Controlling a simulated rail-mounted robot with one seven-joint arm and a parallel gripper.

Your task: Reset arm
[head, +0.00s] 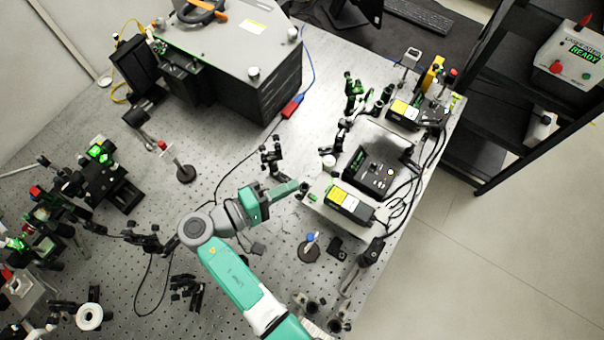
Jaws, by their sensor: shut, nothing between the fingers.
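My teal and grey arm reaches in from the bottom edge, bends at a round grey joint and points right over the optical bench (225,140). My gripper (302,188) is at its end, near the middle of the picture, shut and empty. It is over or beside the left edge of the raised plate that carries black boxes with yellow labels. The fingertips are small here, and I cannot tell their height above the bench or whether they touch anything.
A large dark box with a grey lid (235,40) stands at the back. A black device (372,176) and a yellow-labelled box (350,203) are right of my gripper. Optic mounts (271,158) stand close by. Green-lit optics (100,152) crowd the left. A black rack (490,100) stands right.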

